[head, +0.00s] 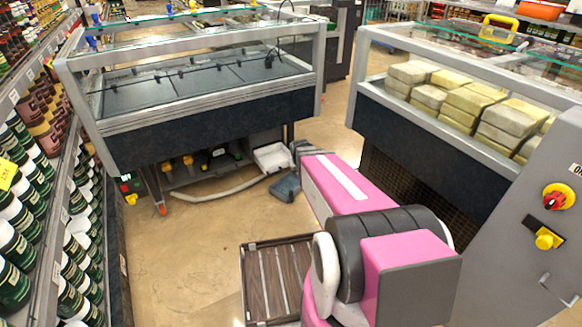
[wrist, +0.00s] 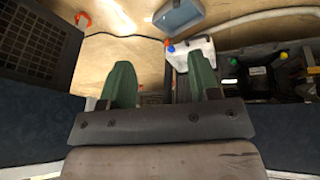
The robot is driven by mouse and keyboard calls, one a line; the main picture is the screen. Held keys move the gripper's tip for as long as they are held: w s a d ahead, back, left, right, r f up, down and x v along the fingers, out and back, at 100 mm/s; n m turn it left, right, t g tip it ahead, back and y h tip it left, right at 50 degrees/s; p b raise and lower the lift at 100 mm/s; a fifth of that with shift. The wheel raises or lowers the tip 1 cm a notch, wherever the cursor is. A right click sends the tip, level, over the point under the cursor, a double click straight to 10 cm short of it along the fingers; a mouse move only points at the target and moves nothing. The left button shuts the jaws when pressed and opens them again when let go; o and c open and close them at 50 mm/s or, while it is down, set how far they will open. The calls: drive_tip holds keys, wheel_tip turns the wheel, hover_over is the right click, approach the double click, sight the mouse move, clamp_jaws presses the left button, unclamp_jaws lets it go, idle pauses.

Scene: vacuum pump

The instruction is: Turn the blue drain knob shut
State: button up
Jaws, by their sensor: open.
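In the wrist view, a small blue knob (wrist: 171,48) shows at the left end of a white box (wrist: 199,55), with an orange-red part right beside it. I take it for the drain knob. My gripper (wrist: 160,64) is open, its two green fingers apart with nothing between them. The knob appears beyond the fingers, nearer the right one, and apart from them. The right finger hides part of the white box. In the head view the white box (head: 272,157) sits low under the far display case; the knob cannot be made out, and my fingers are hidden.
A grey-blue tray (head: 285,187) and a pale hose (head: 218,191) lie on the floor by the box. The glass-topped case (head: 200,125) overhangs the box. A second case (head: 430,140) stands right, shelves (head: 50,180) left. Floor between is mostly clear.

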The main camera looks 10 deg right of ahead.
drive_tip(key=w+d+f+n+t, duration=0.2)
drive_tip(key=w+d+f+t, duration=0.2)
drive_tip(key=w+f, duration=0.7)
drive_tip(key=w+d+f+n+t, duration=0.1)
drive_tip(key=w+d+f+t, duration=0.4)
drive_tip(key=w, duration=0.9)
drive_tip(key=w+a+f+n+t+y, duration=0.1)
drive_tip(key=w+f+n+t+y, duration=0.2)
drive_tip(key=f, duration=0.4)
drive_tip(key=w+f+n+t+y, duration=0.1)
drive_tip(key=w+f+n+y, duration=0.1)
drive_tip(key=f+y, duration=0.35)
drive_tip(key=shift+h, duration=0.65)
drive_tip(key=x, duration=0.3)
drive_tip(key=f+x, duration=0.1)
drive_tip(key=x, duration=0.7)
drive_tip(key=shift+f, duration=0.35)
drive_tip(key=shift+c, duration=0.4)
drive_tip(key=c, duration=0.9)
